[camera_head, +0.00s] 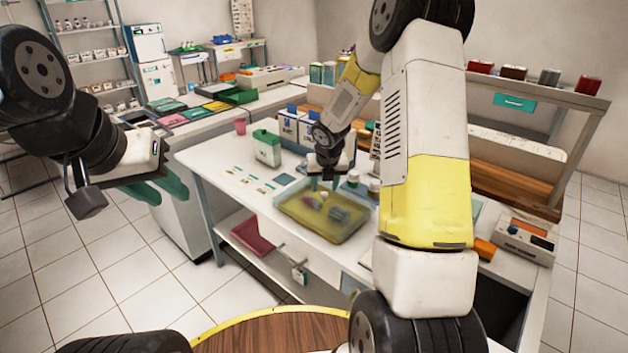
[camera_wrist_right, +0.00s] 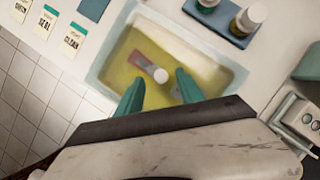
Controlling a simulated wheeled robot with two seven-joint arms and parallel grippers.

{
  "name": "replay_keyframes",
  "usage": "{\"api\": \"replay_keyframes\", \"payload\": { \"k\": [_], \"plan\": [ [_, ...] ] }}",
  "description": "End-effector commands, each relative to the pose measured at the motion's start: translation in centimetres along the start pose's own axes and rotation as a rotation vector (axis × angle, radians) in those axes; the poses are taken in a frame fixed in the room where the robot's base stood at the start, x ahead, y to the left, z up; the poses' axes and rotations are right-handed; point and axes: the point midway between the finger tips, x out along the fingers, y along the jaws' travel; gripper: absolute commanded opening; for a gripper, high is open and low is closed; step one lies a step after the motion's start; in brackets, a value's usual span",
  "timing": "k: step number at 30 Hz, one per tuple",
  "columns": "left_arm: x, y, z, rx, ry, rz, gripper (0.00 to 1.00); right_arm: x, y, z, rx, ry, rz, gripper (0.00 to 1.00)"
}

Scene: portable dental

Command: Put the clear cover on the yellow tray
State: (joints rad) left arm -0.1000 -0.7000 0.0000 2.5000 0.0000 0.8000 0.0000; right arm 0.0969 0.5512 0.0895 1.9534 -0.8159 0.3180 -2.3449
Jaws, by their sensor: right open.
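The yellow tray (camera_head: 300,222) lies on the white table, with a few small items inside. In the right wrist view the tray (camera_wrist_right: 125,75) looks hazy inside a pale, see-through rim. This pale rim looks like the clear cover (camera_wrist_right: 225,95) lying over the tray; I cannot tell how squarely it is seated. My right gripper (camera_head: 325,184) is open above the tray's far side, and its two teal fingers (camera_wrist_right: 158,82) hold nothing. My left gripper (camera_head: 172,192) is open and empty, away from the table at the left.
Labelled cards (camera_head: 250,179) lie on the table's left part. A device (camera_head: 520,238) sits at the right end. My right arm hides part of the table.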

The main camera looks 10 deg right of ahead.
Motion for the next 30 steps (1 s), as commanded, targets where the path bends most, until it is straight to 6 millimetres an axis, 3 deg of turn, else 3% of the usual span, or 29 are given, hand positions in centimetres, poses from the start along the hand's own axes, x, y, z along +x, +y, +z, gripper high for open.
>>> {"api": "replay_keyframes", "payload": {
  "k": [3, 9, 16, 19, 23, 30],
  "plan": [
    [0.0, 0.0, 0.0, 0.0, 0.0, 0.0, 0.33, -2.9, -0.2, 0.1, 0.003, -0.003, -0.001, 0.44],
    [0.0, 0.0, 0.0, 0.0, 0.0, 0.0, 0.33, -7.0, -0.1, 0.0, 0.002, -0.002, -0.001, 0.44],
    [0.0, 0.0, 0.0, 0.0, 0.0, 0.0, 0.33, -9.5, -0.1, 0.0, 0.007, -0.001, -0.002, 0.44],
    [0.0, 0.0, 0.0, 0.0, 0.0, 0.0, 0.33, -11.0, -0.1, -0.3, 0.091, -0.007, -0.007, 0.44],
    [0.0, 0.0, 0.0, 0.0, 0.0, 0.0, 0.33, -15.3, -0.6, -1.4, 0.403, -0.028, -0.016, 0.44],
    [0.0, 0.0, 0.0, 0.0, 0.0, 0.0, 0.33, -24.9, -1.1, -6.7, 1.312, -0.052, 0.033, 0.44]
  ]
}}
